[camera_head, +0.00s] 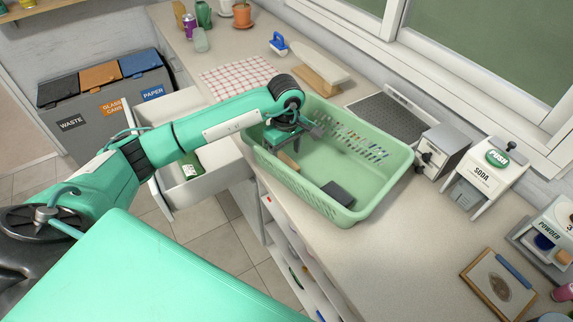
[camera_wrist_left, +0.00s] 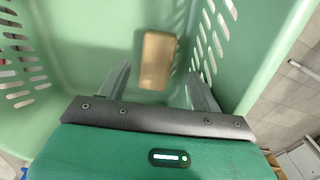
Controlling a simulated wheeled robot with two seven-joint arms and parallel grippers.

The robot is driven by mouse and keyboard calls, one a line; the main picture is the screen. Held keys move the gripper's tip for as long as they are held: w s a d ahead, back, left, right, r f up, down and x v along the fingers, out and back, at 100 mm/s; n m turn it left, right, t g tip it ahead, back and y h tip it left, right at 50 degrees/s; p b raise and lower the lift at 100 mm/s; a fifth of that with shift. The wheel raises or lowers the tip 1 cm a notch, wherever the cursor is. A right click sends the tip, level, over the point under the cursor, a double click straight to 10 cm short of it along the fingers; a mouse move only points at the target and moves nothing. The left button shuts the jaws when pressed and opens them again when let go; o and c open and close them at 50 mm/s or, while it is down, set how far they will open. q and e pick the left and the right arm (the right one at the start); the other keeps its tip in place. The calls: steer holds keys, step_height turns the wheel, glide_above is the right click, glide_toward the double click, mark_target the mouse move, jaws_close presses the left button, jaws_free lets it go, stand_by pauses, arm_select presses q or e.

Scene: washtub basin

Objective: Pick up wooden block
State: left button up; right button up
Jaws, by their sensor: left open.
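The tan wooden block (camera_head: 288,161) lies on the floor of the green basin (camera_head: 374,207), near its left wall. In the left wrist view the block (camera_wrist_left: 157,60) shows beyond and between the two fingers, with its long side running away from me. My left gripper (camera_head: 286,143) is inside the basin's left end, above the block and partly hidden by its own arm. In the wrist view the left gripper (camera_wrist_left: 158,78) is open, with nothing held between its fingers. My right gripper is in neither view.
A dark grey block (camera_head: 338,193) lies in the basin's front right part. The basin's slotted walls surround the gripper. An open drawer (camera_head: 207,192) is at the left; a soda dispenser (camera_head: 485,175) stands to the right. The counter before it is mostly clear.

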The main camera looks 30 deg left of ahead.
mark_target(286, 161)
arm_select(q)
step_height(286, 161, down, 3)
steer(key=shift+d+f+p, duration=0.1)
steer(key=shift+f+p, duration=0.1)
steer(key=shift+p, duration=0.55)
steer(key=shift+f, duration=0.35)
steer(key=c, duration=1.1)
steer(key=shift+o, duration=0.2)
steer(key=shift+r, duration=0.1)
